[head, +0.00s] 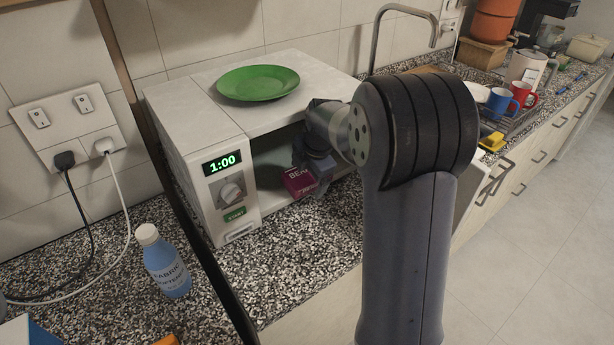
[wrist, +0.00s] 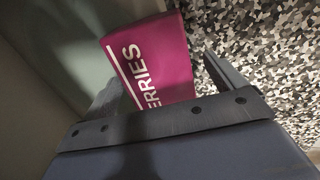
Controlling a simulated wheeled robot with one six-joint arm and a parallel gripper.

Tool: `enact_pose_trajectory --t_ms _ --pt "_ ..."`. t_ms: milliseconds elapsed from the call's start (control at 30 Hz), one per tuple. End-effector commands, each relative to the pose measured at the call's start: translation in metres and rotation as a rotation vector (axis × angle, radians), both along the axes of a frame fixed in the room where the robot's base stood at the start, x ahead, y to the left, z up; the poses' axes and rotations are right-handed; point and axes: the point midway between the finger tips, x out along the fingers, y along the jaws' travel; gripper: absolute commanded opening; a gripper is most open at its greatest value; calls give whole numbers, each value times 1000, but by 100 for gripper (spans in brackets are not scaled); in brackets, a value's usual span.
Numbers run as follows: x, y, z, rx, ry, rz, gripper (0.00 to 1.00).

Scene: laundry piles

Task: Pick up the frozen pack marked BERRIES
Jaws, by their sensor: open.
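The magenta pack with white lettering (head: 299,181) is at the open front of the white microwave (head: 190,165). In the wrist view the pack (wrist: 160,60) shows the letters "ERRIES", with part of the word hidden behind my gripper. My gripper (wrist: 160,85) is open, its two fingers on either side of the near end of the pack. In the head view my gripper (head: 318,172) reaches into the microwave opening, close against the pack. I cannot tell whether the fingers touch it.
A green plate (head: 258,82) lies on top of the microwave, above my wrist. A blue-labelled bottle (head: 163,262) stands at the left on the speckled counter (head: 300,255). Blue (head: 499,103) and red (head: 523,95) mugs stand near the sink at right. The counter before the microwave is clear.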

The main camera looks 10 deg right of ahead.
Motion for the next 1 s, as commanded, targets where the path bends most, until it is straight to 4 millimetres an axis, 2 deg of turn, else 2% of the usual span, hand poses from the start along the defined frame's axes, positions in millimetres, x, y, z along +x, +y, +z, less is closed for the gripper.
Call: enact_pose_trajectory --t_ms 267,900,1000 --pt "1 0 -3 0 -2 0 90" --pt "1 0 -3 0 -1 0 38" --pt "1 0 -2 0 -3 0 34"
